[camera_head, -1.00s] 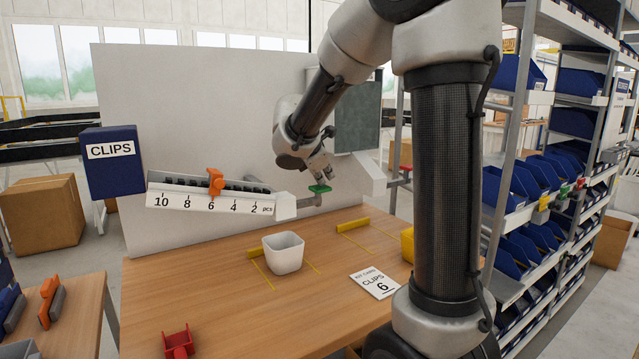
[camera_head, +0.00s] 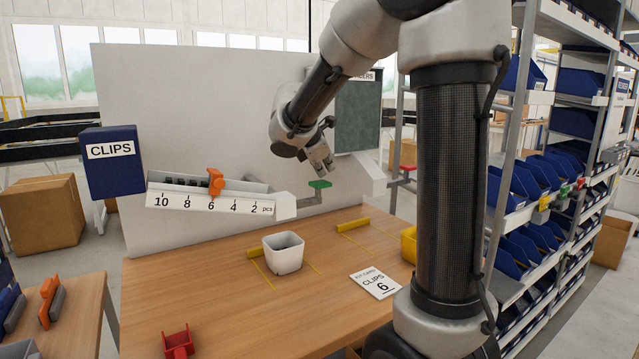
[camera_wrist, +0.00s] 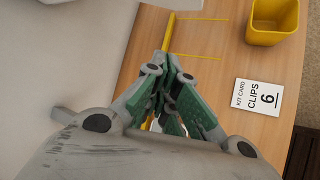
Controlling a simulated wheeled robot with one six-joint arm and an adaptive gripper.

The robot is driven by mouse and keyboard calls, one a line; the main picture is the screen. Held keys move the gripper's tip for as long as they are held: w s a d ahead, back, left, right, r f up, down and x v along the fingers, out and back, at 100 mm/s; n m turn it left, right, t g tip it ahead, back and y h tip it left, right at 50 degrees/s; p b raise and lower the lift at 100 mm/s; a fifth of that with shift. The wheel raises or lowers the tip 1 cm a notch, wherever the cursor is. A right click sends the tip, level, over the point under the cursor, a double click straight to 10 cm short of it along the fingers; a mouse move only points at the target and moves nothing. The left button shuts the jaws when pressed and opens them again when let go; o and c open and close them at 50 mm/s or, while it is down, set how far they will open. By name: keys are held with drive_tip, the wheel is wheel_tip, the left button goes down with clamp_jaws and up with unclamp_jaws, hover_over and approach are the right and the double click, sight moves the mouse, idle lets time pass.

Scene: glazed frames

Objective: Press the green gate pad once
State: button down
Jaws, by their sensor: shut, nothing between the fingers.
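The green gate pad (camera_head: 320,184) sits on a grey bracket at the right end of the white clips chute (camera_head: 210,201). My gripper (camera_head: 324,170) is shut and empty, a little above the pad and apart from it. In the wrist view my gripper (camera_wrist: 170,85) shows its fingers together, and I cannot make out the gate pad there. An orange marker (camera_head: 215,182) stands at 6 on the chute scale. Black clips show only to the left of the marker. The white cup (camera_head: 283,254) stands below the chute's end, with something dark inside.
A kit card (camera_head: 375,284) reading CLIPS 6 lies on the wooden table (camera_head: 220,300). A yellow bin (camera_head: 408,244) stands to its right. A red holder (camera_head: 178,341) is at the front. A white panel (camera_head: 230,110) stands behind the chute.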

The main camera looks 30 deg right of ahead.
sight(324, 183)
drive_tip(key=shift+r, duration=2.65)
drive_tip(key=shift+m, duration=0.3)
drive_tip(key=s+a+f+m+g+y, duration=0.1)
drive_tip(key=s+f+m+g+y, duration=0.1)
drive_tip(key=s+f+m, duration=0.45)
drive_tip(key=s+a+f+m+y, duration=0.1)
drive_tip(key=s+a+m, duration=0.1)
drive_tip(key=s, duration=0.5)
drive_tip(key=s+a+f+m+y, duration=0.1)
drive_tip(key=s+m, duration=0.3)
drive_tip(key=s, duration=0.4)
drive_tip(key=s+a+f+m+y, duration=0.1)
drive_tip(key=s+a+m+y, duration=0.2)
drive_tip(key=s, duration=0.5)
drive_tip(key=shift+s+a+f+t, duration=0.25)
drive_tip(key=shift+a+t, duration=0.15)
drive_tip(key=shift+a, duration=0.05)
